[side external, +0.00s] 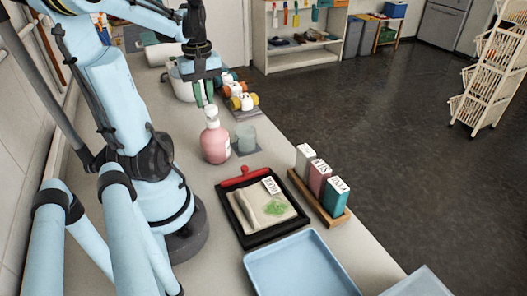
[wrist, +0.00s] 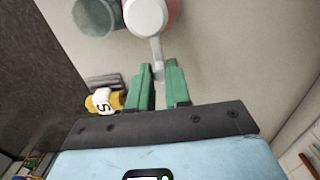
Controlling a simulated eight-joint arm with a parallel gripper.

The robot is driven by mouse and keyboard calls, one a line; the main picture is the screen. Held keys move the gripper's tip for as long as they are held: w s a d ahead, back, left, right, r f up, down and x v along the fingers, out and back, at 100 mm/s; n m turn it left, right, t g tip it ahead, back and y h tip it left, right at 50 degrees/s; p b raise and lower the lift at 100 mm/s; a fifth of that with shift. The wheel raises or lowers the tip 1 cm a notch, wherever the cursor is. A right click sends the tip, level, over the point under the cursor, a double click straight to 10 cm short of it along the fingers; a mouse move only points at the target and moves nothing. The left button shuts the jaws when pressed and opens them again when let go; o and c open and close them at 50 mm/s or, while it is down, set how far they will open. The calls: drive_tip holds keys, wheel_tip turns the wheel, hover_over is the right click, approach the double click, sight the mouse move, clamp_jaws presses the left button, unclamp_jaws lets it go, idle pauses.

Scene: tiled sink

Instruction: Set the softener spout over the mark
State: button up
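The softener bottle (side external: 215,145) is pink with a white pump top and stands upright on the counter; its white pump head also shows in the wrist view (wrist: 148,15). Its spout (wrist: 158,66) points toward my gripper (wrist: 161,72). The green fingers stand apart, one on each side of the spout tip; I cannot tell whether they touch it. In the side view my gripper (side external: 204,104) is just above and behind the pump top. A translucent grey cup (side external: 246,138) stands on a dark square pad (side external: 259,150) right of the bottle. No other mark is clear.
Orange and yellow rounded items (side external: 240,93) lie on a dark mat behind. A black tray (side external: 240,240) with a cloth and a wooden rack (side external: 337,220) of several boxes are in front. A blue tray (side external: 300,270) is nearer. The counter edge runs along the right.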

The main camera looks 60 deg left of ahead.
drive_tip(key=shift+w+m, duration=0.15)
drive_tip(key=shift+m, duration=0.15)
clamp_jaws()
drive_tip(key=w+d+m, duration=0.5)
drive_tip(key=d+m, duration=0.1)
drive_tip(key=m, duration=1.1)
drive_tip(key=shift+w, duration=0.35)
drive_tip(key=shift+d+m, duration=0.1)
drive_tip(key=shift+m, duration=0.2)
drive_tip(key=o, duration=0.8)
unclamp_jaws()
wheel_tip(320, 180, up, 12)
drive_tip(key=shift+r, duration=0.1)
